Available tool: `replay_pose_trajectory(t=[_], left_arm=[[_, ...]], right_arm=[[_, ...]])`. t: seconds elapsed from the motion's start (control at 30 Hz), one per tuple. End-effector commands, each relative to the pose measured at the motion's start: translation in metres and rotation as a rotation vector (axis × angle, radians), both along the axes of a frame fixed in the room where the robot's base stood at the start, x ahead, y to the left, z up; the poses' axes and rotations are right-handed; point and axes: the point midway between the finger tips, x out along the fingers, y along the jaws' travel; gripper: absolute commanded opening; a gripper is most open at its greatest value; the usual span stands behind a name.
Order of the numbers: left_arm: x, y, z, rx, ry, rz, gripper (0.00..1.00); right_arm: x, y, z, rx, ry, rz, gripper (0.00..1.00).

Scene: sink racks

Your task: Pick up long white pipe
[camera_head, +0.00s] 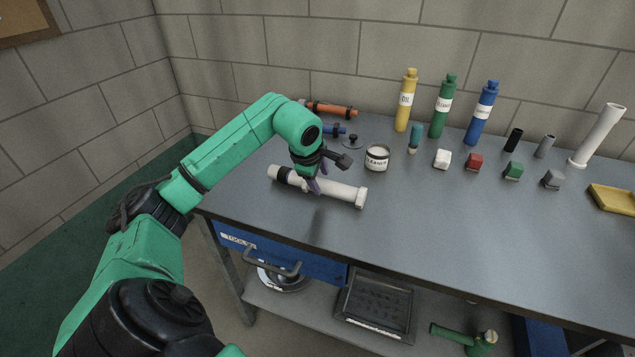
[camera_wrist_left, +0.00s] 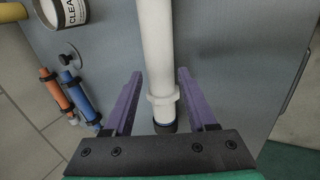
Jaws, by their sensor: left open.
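The long white pipe (camera_head: 342,191) lies on the grey bench near its left front edge, with a dark band near its left end and a wider collar at its right end. My left gripper (camera_head: 314,186) is above the pipe, pointing down. In the left wrist view the white pipe (camera_wrist_left: 155,50) runs between the two open purple fingers (camera_wrist_left: 160,74), with a visible gap on each side. Its dark-ringed end is near the gripper base. Another white pipe (camera_head: 597,138) stands at the far right of the bench.
A white can (camera_head: 377,158) stands behind the pipe. An orange tool (camera_head: 333,109) and a blue one (camera_head: 334,129) lie behind my gripper. Yellow (camera_head: 405,103), green (camera_head: 442,108) and blue (camera_head: 481,115) bottles stand at the back.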

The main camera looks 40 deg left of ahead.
Motion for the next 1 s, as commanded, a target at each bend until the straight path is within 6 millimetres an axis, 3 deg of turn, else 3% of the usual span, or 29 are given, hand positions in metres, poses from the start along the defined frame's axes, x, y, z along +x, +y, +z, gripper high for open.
replay_pose_trajectory(t=[0.03, 0.17, 0.37, 0.4, 0.53, 0.83, 1.0], left_arm=[[0.004, 0.001, -0.006, -0.005, 0.006, 0.000, 0.57], [0.013, 0.004, -0.025, -0.004, 0.001, 0.000, 0.57], [0.014, 0.005, -0.029, 0.000, 0.001, -0.001, 0.57], [0.014, 0.005, -0.029, -0.001, 0.001, -0.001, 0.49], [0.014, 0.005, -0.029, 0.000, 0.000, -0.001, 0.00], [0.015, 0.005, -0.026, 0.000, -0.002, 0.000, 0.00], [0.016, 0.006, -0.009, 0.001, -0.006, 0.000, 0.00]], right_arm=[[0.007, 0.001, 0.009, 0.002, -0.012, 0.000, 0.84], [0.011, 0.001, 0.011, 0.002, -0.019, 0.000, 0.84], [0.006, 0.001, 0.010, 0.002, -0.012, -0.001, 0.84], [0.006, 0.001, 0.010, 0.002, -0.011, -0.001, 0.84], [0.003, 0.002, 0.009, 0.004, -0.006, -0.002, 0.84], [0.002, 0.005, 0.009, 0.007, -0.004, -0.001, 0.84], [0.001, 0.005, 0.007, 0.007, -0.003, -0.001, 0.84]])
